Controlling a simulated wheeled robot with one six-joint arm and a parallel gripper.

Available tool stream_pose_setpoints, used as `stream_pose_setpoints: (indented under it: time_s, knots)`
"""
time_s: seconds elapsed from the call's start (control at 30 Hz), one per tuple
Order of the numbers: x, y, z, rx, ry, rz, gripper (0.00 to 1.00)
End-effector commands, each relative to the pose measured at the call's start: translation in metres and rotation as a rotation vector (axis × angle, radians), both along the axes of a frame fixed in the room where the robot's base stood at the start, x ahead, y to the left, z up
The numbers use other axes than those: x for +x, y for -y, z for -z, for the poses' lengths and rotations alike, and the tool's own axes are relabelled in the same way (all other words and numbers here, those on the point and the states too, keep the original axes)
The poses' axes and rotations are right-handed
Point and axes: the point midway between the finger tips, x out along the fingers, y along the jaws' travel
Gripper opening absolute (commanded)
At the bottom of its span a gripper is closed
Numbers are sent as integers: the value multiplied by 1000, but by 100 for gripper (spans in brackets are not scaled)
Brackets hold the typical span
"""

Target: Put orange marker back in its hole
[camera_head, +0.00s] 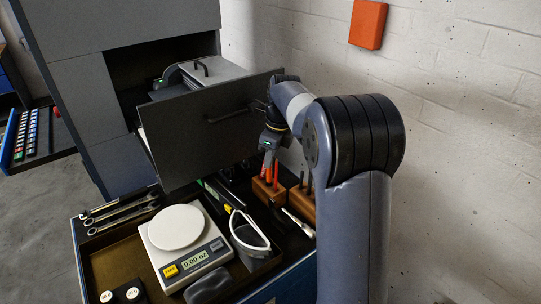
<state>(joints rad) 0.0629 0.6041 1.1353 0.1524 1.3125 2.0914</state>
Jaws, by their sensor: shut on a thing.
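My gripper (269,150) is at the upper middle, above a wooden block (267,193) on the cart top. It is shut on the orange marker (266,166), which points down below the jaws. A second orange-red shape (275,174) shows just beside it, over the block. The marker's lower end is close to the block's top; I cannot tell whether it is in a hole. My arm hides part of the area to the right.
A second wooden block (302,205) with dark upright tools stands right of the first. An open drawer front (205,130) is close left of my gripper. A scale (185,245), a grey cup (248,238) and wrenches (120,208) fill the cart top. A brick wall is behind.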

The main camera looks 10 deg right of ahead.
Motion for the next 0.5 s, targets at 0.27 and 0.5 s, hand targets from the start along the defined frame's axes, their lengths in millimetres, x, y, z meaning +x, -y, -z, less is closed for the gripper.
stream_pose_setpoints:
  time_s: [0.27,0.5]
  knots:
    - [0,0,10,0,-1,0,0]
    - [0,0,17,0,-1,0,0]
